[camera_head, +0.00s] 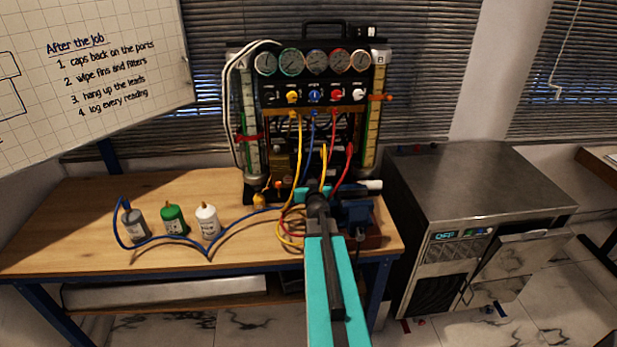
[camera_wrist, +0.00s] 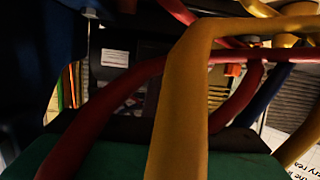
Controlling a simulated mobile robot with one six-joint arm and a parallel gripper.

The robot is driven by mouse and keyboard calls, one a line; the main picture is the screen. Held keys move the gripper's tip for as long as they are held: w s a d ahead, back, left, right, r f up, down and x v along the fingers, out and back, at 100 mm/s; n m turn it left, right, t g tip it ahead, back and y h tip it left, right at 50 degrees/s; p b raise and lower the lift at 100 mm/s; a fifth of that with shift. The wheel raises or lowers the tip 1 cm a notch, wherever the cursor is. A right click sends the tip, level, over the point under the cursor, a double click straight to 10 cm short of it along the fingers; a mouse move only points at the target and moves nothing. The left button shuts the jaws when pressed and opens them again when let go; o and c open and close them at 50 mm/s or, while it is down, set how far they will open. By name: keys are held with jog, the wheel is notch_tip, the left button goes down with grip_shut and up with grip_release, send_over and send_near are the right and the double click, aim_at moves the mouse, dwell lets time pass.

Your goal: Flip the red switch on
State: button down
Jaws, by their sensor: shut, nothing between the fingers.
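My gripper (camera_head: 316,196) is at the end of my teal arm, low in front of the gauge rig (camera_head: 318,118) and beside a blue pump-like unit (camera_head: 356,213). It is shut with nothing held; its fingertips are hard to make out. In the wrist view a green surface fills the bottom, and yellow and red hoses cross close in front of the camera. A small orange-red block (camera_wrist: 233,70) shows behind the hoses there; I cannot tell whether it is the red switch. No red switch is clear in the head view, where my arm and the hoses hide part of the area.
The wooden bench (camera_head: 70,215) carries a grey bottle (camera_head: 135,224), a green bottle (camera_head: 174,220) and a white bottle (camera_head: 207,222), with a blue hose looped around them. Yellow, blue and red hoses hang from the rig. A metal cabinet (camera_head: 470,185) stands at the right.

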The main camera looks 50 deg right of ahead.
jog(key=shift+w+d+f, duration=0.1)
jog(key=shift+w+d, duration=0.05)
jog(key=shift+w, duration=0.2)
